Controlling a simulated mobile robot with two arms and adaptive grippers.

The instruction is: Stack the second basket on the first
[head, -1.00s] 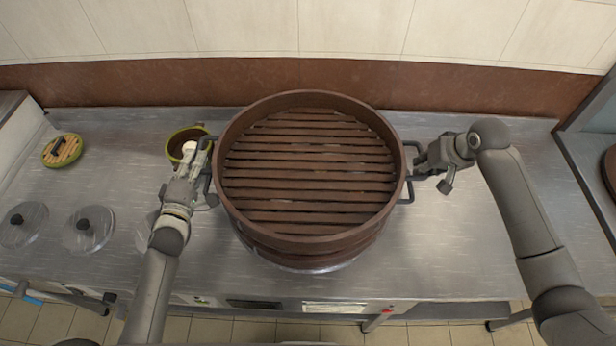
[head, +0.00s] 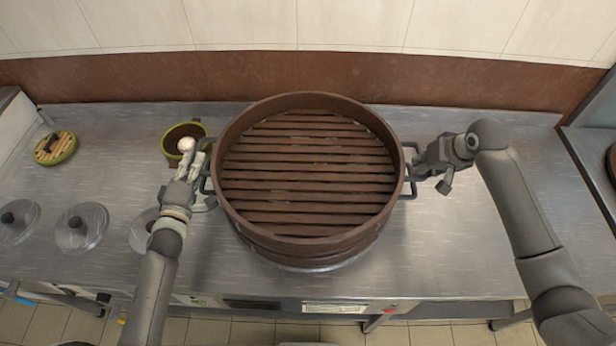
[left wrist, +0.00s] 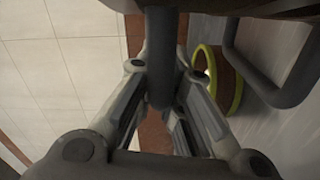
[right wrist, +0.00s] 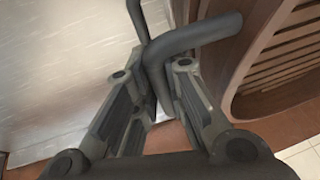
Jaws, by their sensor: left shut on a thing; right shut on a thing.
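A large round brown basket (head: 228,196) with a slatted floor is held level between my two grippers by its side handles. Beneath its front edge another brown rim (head: 312,259) shows, mostly hidden by the upper basket. I cannot tell whether the two touch. My left gripper (head: 199,160) is shut on the left handle; the left wrist view shows the dark bar (left wrist: 164,50) between its fingers. My right gripper (head: 424,166) is shut on the right handle, a bent bar (right wrist: 195,40) in the right wrist view. A second dark handle shows in each wrist view.
A green-rimmed pot (head: 169,150) stands just behind my left gripper. A green-edged slatted lid (head: 55,148) and several clear lids with black knobs (head: 81,228) lie on the steel counter at left. The counter (head: 450,240) right of the basket is bare.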

